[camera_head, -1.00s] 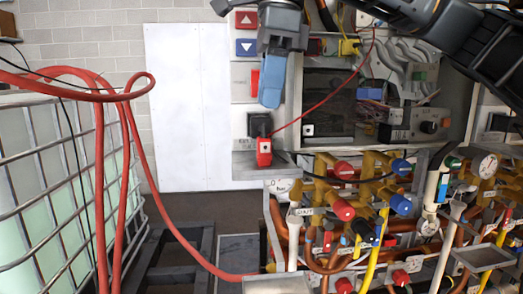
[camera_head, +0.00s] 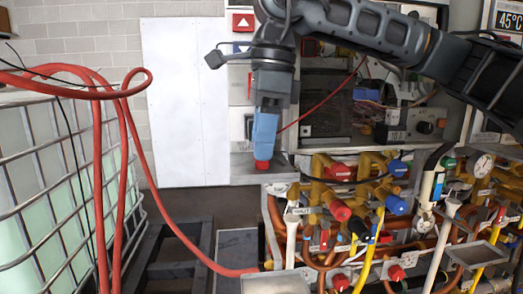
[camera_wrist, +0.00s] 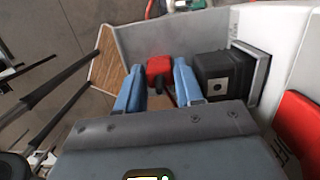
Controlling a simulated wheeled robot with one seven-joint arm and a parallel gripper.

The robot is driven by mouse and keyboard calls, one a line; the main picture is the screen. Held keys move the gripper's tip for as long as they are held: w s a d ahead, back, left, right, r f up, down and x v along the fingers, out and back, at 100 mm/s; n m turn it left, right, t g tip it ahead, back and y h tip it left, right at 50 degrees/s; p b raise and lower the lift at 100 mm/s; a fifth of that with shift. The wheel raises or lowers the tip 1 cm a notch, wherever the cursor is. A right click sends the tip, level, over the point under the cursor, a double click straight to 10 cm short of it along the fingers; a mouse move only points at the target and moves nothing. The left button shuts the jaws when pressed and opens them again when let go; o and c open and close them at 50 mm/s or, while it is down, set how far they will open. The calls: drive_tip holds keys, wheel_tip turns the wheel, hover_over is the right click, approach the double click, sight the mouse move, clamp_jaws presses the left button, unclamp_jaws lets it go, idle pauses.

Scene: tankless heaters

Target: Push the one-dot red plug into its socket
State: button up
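The red plug (camera_head: 262,165) is at the small grey ledge in the head view, with its upper part hidden behind my gripper. It also shows in the wrist view (camera_wrist: 159,68), between my two blue fingers; its dot cannot be made out. My gripper (camera_wrist: 158,82) points down with a finger on each side of the plug. The fingers are spread, and narrow gaps seem to show beside the plug. A black socket block (camera_wrist: 219,75) with a small white dotted mark is just right of the right finger in the wrist view. In the head view it is mostly hidden behind my gripper.
The grey ledge (camera_head: 240,172) has a raised wall close to the fingers. A red panel part (camera_wrist: 298,125) is at the right in the wrist view. A thin red wire (camera_head: 322,109) runs up right. Pipes and valves (camera_head: 340,210) crowd below right; a white panel (camera_head: 183,110) is left.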

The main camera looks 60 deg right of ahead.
drive_tip(key=shift+c, duration=0.3)
drive_tip(key=c, duration=0.6)
drive_tip(key=shift+r, duration=0.4)
drive_tip(key=r, duration=0.1)
drive_tip(key=r+b, duration=0.1)
drive_tip(key=r, duration=0.1)
drive_tip(key=shift+s+d+r+b, duration=0.15)
drive_tip(key=shift+s+r+b, duration=0.05)
drive_tip(key=shift+s+b, duration=0.1)
drive_tip(key=s+d+r, duration=0.1)
drive_tip(key=s+r, duration=0.1)
drive_tip(key=s, duration=0.1)
drive_tip(key=s+d+r+b, duration=0.1)
drive_tip(key=s+r, duration=0.1)
drive_tip(key=s, duration=0.2)
drive_tip(key=s+r+b, duration=0.1)
drive_tip(key=s+r, duration=0.1)
drive_tip(key=s, duration=0.1)
drive_tip(key=shift+s+d+r, duration=0.35)
drive_tip(key=shift+d+r, duration=0.05)
drive_tip(key=shift+f, duration=0.1)
